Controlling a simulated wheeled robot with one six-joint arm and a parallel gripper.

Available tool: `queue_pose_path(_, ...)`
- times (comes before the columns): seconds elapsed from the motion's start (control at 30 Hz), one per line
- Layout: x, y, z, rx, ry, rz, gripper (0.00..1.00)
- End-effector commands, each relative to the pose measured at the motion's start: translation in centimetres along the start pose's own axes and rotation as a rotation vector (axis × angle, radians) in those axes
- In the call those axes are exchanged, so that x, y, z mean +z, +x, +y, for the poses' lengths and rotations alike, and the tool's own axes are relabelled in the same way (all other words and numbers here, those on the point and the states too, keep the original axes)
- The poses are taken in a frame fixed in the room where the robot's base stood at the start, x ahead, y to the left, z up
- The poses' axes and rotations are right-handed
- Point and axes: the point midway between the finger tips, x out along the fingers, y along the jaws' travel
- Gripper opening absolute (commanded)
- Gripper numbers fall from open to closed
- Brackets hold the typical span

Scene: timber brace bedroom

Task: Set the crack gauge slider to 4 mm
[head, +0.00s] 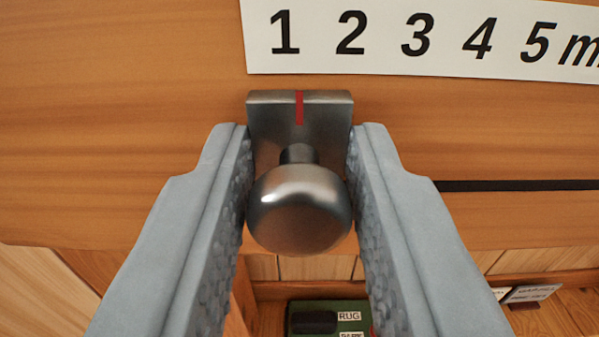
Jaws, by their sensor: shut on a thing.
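The crack gauge slider (265,118) is a metal block with a round knob (300,208) and a red pointer line at its top edge. The white scale strip (380,62) above it reads 1, 2, 3, 4, 5 and the start of "mm", cut off at the right. The red line sits just right of the 1, left of the 2. My gripper (298,180) is shut on the slider, one grey finger on each side of the block and knob. The dark slot (515,185) shows to the right of my right finger; the part behind my gripper is hidden.
The gauge is on a wooden board (130,130). Below it, a green box (350,315) labelled "RUG" shows between my fingers, with wooden shelving around it. Small labelled cards (530,293) lie at the lower right. The board right of the slider looks clear along the slot.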

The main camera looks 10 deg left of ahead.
Motion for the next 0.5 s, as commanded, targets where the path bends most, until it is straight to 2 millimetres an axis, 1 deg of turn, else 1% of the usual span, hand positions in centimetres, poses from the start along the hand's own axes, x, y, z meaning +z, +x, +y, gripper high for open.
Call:
queue_pose_path(0.07, 0.0, 0.0, 0.5, 0.001, 0.000, 0.000, 0.00)
queue_pose_path(0.33, 0.0, 0.0, 4.5, 0.004, -0.001, 0.001, 0.00)
queue_pose_path(0.4, -0.1, 0.0, 5.3, 0.003, 0.000, 0.001, 0.00)
queue_pose_path(0.5, -0.1, 0.0, 5.9, 0.002, 0.000, 0.001, 0.00)
